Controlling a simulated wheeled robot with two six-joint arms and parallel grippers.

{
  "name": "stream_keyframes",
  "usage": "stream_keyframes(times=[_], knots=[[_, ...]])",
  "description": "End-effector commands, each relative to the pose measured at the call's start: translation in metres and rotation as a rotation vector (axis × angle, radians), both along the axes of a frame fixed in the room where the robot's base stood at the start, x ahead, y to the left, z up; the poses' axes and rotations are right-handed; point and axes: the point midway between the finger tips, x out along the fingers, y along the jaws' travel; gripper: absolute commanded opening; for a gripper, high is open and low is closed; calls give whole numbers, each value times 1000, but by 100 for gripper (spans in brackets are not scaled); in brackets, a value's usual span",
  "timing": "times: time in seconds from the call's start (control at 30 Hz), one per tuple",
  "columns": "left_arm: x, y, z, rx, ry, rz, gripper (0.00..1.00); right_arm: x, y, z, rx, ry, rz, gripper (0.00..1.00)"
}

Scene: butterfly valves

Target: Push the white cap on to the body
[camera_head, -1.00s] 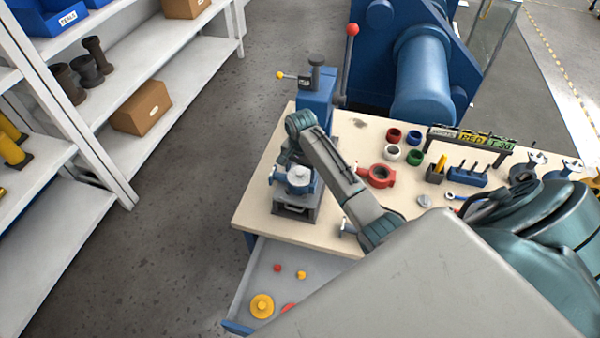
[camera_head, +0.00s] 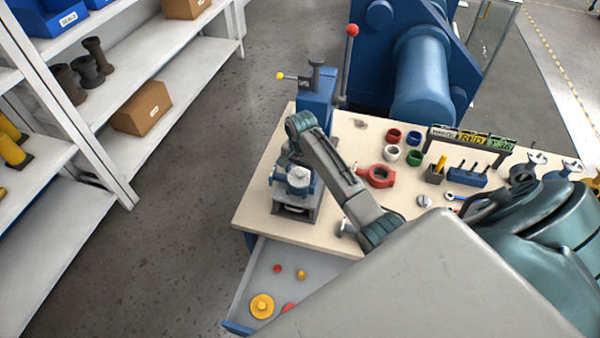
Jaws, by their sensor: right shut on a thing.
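The white cap (camera_head: 299,174) sits at the top of the blue valve body (camera_head: 289,188), which stands in a grey fixture (camera_head: 297,213) at the left end of the bench. How deep the cap sits in the body is too small to tell. My right arm reaches in from the right, and its wrist bends down just behind the body. My right gripper (camera_head: 289,161) is small and partly hidden by its own wrist, close to the cap. It appears shut on the cap, though the contact is not clear. My left gripper is out of view.
A blue press (camera_head: 315,108) with a red-knobbed lever (camera_head: 351,58) stands behind the fixture. Coloured rings (camera_head: 393,136), a red valve part (camera_head: 377,176) and a tool holder (camera_head: 467,178) lie to the right. An open drawer (camera_head: 251,285) juts out below the bench's front edge.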

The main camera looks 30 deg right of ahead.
Motion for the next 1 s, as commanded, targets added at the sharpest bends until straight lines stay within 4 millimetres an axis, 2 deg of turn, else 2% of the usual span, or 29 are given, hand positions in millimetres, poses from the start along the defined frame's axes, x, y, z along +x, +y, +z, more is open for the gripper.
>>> stream_keyframes(times=[0.03, 1.0], knots=[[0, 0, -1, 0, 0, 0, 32, -3, 2, -6, 5, 10, 0, 45], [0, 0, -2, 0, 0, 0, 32, -4, 5, -18, 12, 14, 0, 45]])
